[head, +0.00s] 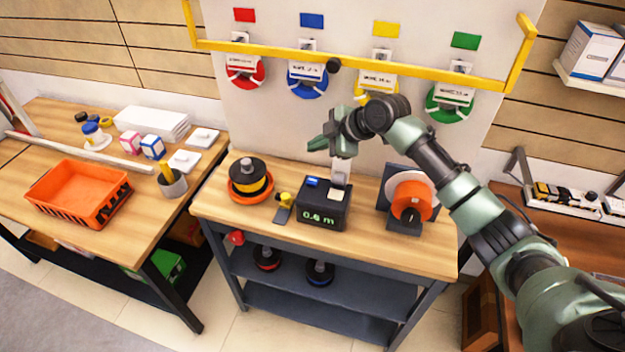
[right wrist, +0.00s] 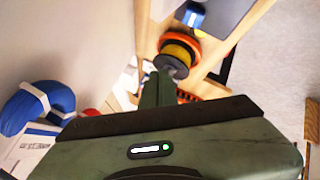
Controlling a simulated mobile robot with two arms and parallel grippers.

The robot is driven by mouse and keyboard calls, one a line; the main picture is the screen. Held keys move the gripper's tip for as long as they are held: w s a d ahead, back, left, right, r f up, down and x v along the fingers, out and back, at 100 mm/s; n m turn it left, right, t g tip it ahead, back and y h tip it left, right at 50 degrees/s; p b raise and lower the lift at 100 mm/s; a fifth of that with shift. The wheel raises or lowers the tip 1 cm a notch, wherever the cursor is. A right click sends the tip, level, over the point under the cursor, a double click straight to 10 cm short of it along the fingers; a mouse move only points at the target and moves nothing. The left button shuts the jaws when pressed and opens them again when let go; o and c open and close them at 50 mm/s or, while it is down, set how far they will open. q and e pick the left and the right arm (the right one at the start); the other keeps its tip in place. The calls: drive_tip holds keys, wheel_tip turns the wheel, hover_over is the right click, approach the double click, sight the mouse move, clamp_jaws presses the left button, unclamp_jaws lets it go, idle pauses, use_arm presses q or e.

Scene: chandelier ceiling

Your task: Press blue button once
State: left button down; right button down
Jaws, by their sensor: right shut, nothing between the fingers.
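A black box (head: 324,212) with a green readout of about "0.6 m" stands on the middle workbench. A small blue button (head: 313,182) is on its top, at the left, beside a pale label. My right gripper (head: 317,144) is shut and empty. It hangs in the air above and behind the box, with its fingers pointing left, apart from the button. In the right wrist view my green fingers (right wrist: 158,82) point towards the bench. My left gripper is not in view.
An orange and yellow spool (head: 248,182) stands left of the box. An orange reel on a stand (head: 410,196) is at the right. A yellow rail (head: 350,66) and hanging coils are on the panel behind. An orange crate (head: 80,193) sits on the left table.

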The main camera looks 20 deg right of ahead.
drive_tip(key=shift+f, duration=0.1)
drive_tip(key=b, duration=0.6)
hover_over(316, 181)
wheel_tip(316, 181, down, 8)
drive_tip(key=shift+r, duration=0.2)
drive_tip(key=shift+f+b, duration=0.35)
drive_tip(key=shift+f, duration=0.15)
idle(1.1)
drive_tip(key=shift+f, duration=0.45)
drive_tip(key=shift+s+a+f+b, duration=0.1)
drive_tip(key=shift+f+b, duration=0.45)
idle(0.6)
drive_tip(key=shift+r, duration=0.1)
drive_tip(key=shift+r+p, duration=0.8)
drive_tip(key=shift+r, duration=0.1)
drive_tip(key=shift+r, duration=0.1)
